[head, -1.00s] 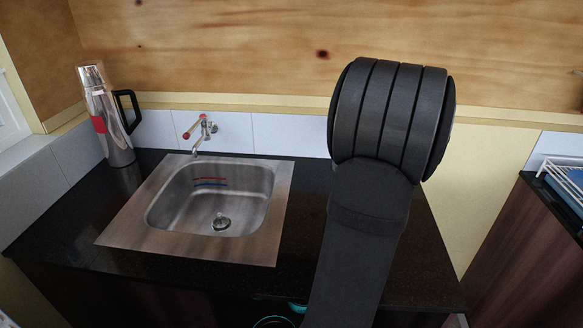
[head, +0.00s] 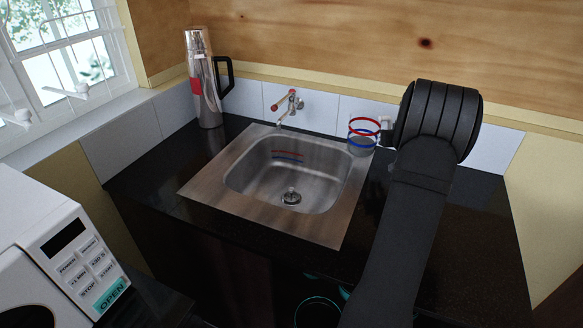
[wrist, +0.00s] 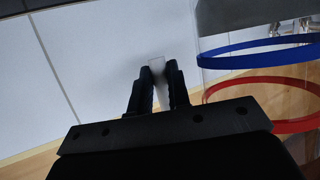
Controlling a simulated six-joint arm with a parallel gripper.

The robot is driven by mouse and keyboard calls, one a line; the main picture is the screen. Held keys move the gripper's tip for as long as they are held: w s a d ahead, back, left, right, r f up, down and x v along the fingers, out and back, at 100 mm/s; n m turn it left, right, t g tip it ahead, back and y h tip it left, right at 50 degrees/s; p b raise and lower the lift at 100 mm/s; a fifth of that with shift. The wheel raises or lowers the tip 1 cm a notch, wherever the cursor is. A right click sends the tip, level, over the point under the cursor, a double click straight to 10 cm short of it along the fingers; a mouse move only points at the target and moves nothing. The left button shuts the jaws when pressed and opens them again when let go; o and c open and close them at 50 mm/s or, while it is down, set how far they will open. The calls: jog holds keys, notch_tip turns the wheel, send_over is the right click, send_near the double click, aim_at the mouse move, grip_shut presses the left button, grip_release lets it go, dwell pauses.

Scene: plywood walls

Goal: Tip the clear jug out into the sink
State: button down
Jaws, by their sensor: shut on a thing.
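The clear jug (head: 363,135) shows in the head view at the back right of the sink (head: 210,188), left of my arm's end. It is see-through, with a red band above a blue band, and looks upright. Something grey shows low in it; I cannot tell whether that is its contents. In the wrist view the jug (wrist: 262,49) is at the right, cut off by the frame. My gripper (wrist: 157,75) is shut on a pale piece beside the jug, likely its handle. In the head view my own arm hides the fingers. I cannot tell whether the jug touches the counter.
A tap (head: 290,103) stands behind the sink. A tall steel flask (head: 207,90) with a black handle stands at the back left of the black counter (head: 470,220). A microwave (head: 60,255) is at the front left. The counter right of my arm is clear.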

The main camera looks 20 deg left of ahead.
jog(key=a+f+n+y, duration=0.1)
jog(key=a, duration=0.3)
jog(key=w+a+f+n+g+y, duration=0.1)
jog(key=a+f, duration=0.1)
jog(key=a, duration=0.3)
jog(key=w+a+f+n+g+y, duration=0.1)
jog(key=a+f, duration=0.1)
jog(key=a, duration=0.2)
jog(key=shift+a, duration=0.25)
jog(key=shift+s+r, duration=0.1)
jog(key=shift+r, duration=0.1)
jog(key=s+a+r+n+t+h, duration=0.1)
jog(key=s+a+r+n+t, duration=0.1)
jog(key=n, duration=0.4)
jog(key=s+a+t, duration=0.1)
jog(key=s, duration=0.1)
jog(key=shift+s+a+r+t, duration=0.3)
jog(key=shift+s+a+t, duration=0.05)
jog(key=shift+t, duration=0.05)
jog(key=shift+s+a+r+n+t, duration=0.45)
jog(key=shift+s+n+t, duration=0.1)
jog(key=shift+n, duration=0.45)
